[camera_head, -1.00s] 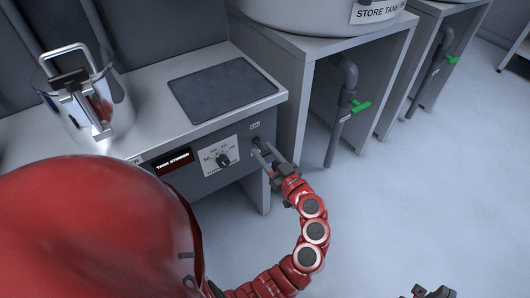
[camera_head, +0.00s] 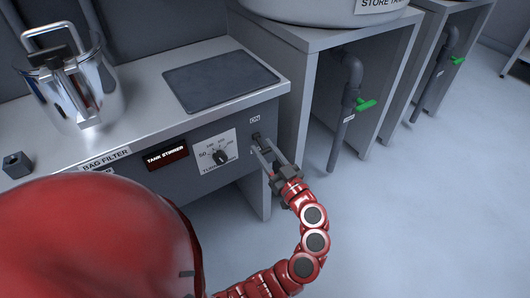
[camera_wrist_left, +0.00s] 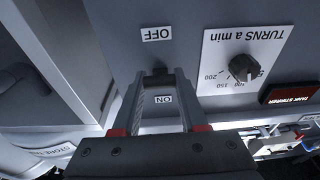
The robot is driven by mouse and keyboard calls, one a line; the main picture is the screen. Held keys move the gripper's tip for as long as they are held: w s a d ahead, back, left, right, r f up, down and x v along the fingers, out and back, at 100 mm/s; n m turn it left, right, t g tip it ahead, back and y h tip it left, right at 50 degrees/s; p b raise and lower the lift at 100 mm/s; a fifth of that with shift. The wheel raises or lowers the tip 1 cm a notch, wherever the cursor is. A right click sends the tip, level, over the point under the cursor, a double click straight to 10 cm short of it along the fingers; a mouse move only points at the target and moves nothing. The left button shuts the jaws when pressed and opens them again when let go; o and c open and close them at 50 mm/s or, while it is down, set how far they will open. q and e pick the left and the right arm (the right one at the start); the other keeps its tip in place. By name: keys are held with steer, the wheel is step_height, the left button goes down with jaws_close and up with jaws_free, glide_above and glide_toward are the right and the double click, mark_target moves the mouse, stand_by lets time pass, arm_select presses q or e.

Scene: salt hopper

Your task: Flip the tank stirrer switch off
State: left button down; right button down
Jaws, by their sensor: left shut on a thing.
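The stirrer switch (camera_head: 256,137) is a small dark part on the grey front panel, right of the speed dial (camera_head: 220,156) and the TANK STIRRER plate (camera_head: 166,156). My left gripper (camera_head: 263,146) is at the switch, its fingertips closed around it. In the left wrist view, which is upside down, the switch (camera_wrist_left: 158,72) lies between the fingertips (camera_wrist_left: 157,80). The OFF label (camera_wrist_left: 156,34) is above it in that picture and the ON label (camera_wrist_left: 164,99) shows between the fingers. The fingers partly hide the lever, so I cannot tell its tilt. My right gripper is out of view.
The counter (camera_head: 135,112) carries a steel pot (camera_head: 98,88), a dark flat plate (camera_head: 222,78) and a small dark block (camera_head: 16,165). A stand (camera_head: 300,105) with a grey pipe and green valve handle (camera_head: 366,104) is to the right. The floor (camera_head: 420,220) is clear there.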

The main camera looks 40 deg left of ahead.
arm_select(q)
steer(key=shift+c, duration=2.2)
jaws_free()
steer(key=shift+f, duration=0.1)
steer(key=p+v, duration=0.2)
steer(key=v, duration=1.5)
steer(key=shift+d+p, duration=0.3)
steer(key=shift+p, duration=0.1)
